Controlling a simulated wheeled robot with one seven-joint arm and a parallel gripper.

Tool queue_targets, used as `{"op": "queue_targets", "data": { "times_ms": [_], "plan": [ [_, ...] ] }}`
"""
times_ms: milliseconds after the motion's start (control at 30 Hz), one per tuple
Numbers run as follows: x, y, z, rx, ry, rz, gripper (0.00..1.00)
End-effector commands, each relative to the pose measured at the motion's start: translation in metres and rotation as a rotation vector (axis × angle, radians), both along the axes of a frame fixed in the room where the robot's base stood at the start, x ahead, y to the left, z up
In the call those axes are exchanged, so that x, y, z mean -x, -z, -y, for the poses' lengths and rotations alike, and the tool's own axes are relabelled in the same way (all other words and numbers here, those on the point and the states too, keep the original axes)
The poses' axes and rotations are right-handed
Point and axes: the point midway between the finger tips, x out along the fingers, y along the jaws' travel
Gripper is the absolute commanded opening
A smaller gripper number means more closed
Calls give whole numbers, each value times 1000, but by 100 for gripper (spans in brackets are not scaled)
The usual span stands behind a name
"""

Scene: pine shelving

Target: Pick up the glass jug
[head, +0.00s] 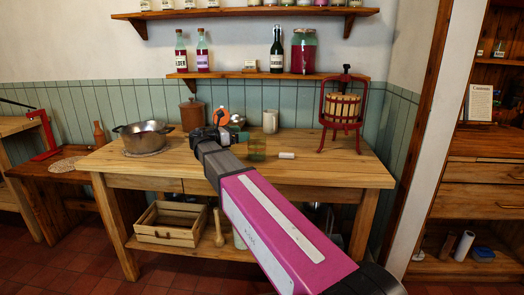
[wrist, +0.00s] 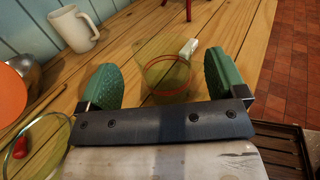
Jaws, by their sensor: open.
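The glass jug (wrist: 166,82) is a clear, faintly green vessel with a reddish ring low down. It stands on the wooden table just beyond and between my fingers in the wrist view. In the head view it shows as a small glass (head: 257,150) right of my arm's end. My gripper (wrist: 162,72) is open, with a green pad on each side and nothing clamped. I cannot tell how far the pads are from the glass. A handle on the jug is not clear.
A white mug (wrist: 75,28) stands behind on the left. A small white piece (head: 286,155) lies right of the jug. A steel pot (head: 144,136) stands at left and a red-framed press (head: 343,110) at right. A glass dish (wrist: 40,140) is close to my left finger. The table front (head: 330,172) is clear.

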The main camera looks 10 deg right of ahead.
Motion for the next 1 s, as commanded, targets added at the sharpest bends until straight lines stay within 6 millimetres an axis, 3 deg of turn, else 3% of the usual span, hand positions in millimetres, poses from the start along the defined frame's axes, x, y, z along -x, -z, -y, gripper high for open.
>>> {"op": "queue_targets", "data": {
  "times_ms": [500, 833, 1000],
  "plan": [
    [0, 75, 0, 0, 0, -1, 90],
    [-6, 73, 20, -1, 1, 1, 90],
    [-12, 72, 43, -1, 2, 1, 90]
  ]
}}
